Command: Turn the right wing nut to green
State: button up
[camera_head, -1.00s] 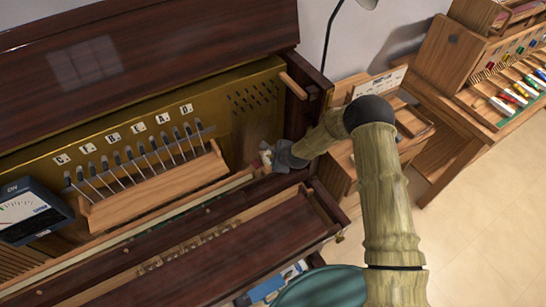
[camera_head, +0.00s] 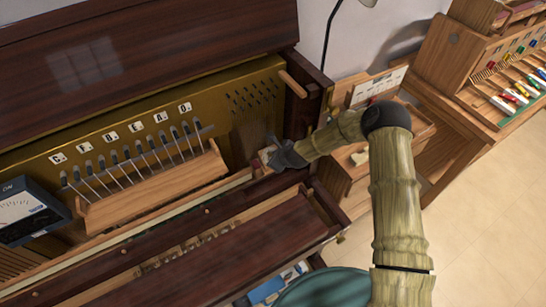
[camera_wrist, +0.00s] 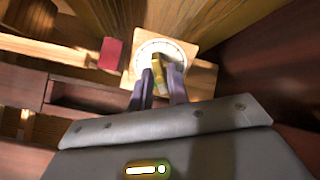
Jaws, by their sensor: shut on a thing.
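A yellow-gold wing nut (camera_wrist: 158,66) stands in front of a round pale dial (camera_wrist: 178,48) on a light wooden block (camera_wrist: 207,24) in the wrist view. My gripper (camera_wrist: 161,82) has its two dark fingers closed on the wing nut from below in that view. The fingers hide part of the nut and the lower dial. No green shows on the visible dial. In the head view my gripper (camera_head: 268,158) is at the right end of the piano's open front, and the wing nut is too small and hidden to make out.
A red block (camera_wrist: 110,53) sits left of the dial on a wooden rail (camera_wrist: 45,48). In the head view, a wooden rack of levers (camera_head: 155,190) and a meter (camera_head: 28,210) lie to the left. The piano's dark side panel (camera_head: 308,100) rises close behind my gripper.

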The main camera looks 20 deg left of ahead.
jog(key=shift+m+b, duration=0.35)
jog(key=shift+m, duration=1.15)
jog(key=shift+f+m+b, duration=0.15)
jog(key=shift+m+b, duration=0.3)
jog(key=shift+m, duration=0.75)
jog(key=o, duration=0.9)
jog(key=shift+r, duration=0.25)
jog(key=p+v, duration=0.5)
jog(key=v, duration=0.6)
